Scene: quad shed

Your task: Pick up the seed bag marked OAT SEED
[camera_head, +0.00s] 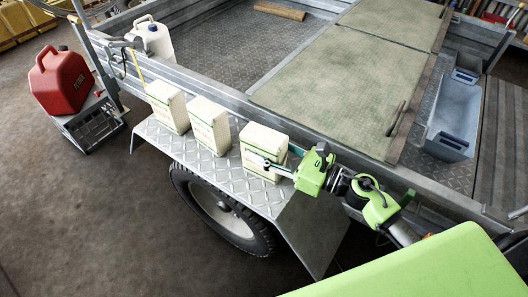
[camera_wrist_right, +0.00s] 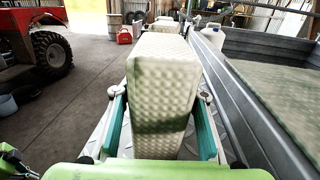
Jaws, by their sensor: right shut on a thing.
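Three cream seed bags with green print stand in a row on the trailer's checker-plate mudguard (camera_head: 232,181) in the head view. They are the left bag (camera_head: 167,108), the middle bag (camera_head: 209,127) and the right bag (camera_head: 262,139). Their lettering is too small to read for certain. My right gripper (camera_head: 277,158) is shut on the right bag, one finger on each side. The wrist view also shows this bag (camera_wrist_right: 160,72) upright between the teal finger pads of my right gripper (camera_wrist_right: 160,105). The bag appears to rest on the mudguard.
The trailer side wall (camera_head: 325,145) runs close behind the bags. A white jug (camera_head: 153,38) stands beyond the left bag, and a red fuel can (camera_head: 62,81) is at far left. A grey-blue bin (camera_head: 452,118) sits in the trailer. Open floor lies left of the wheel (camera_head: 222,212).

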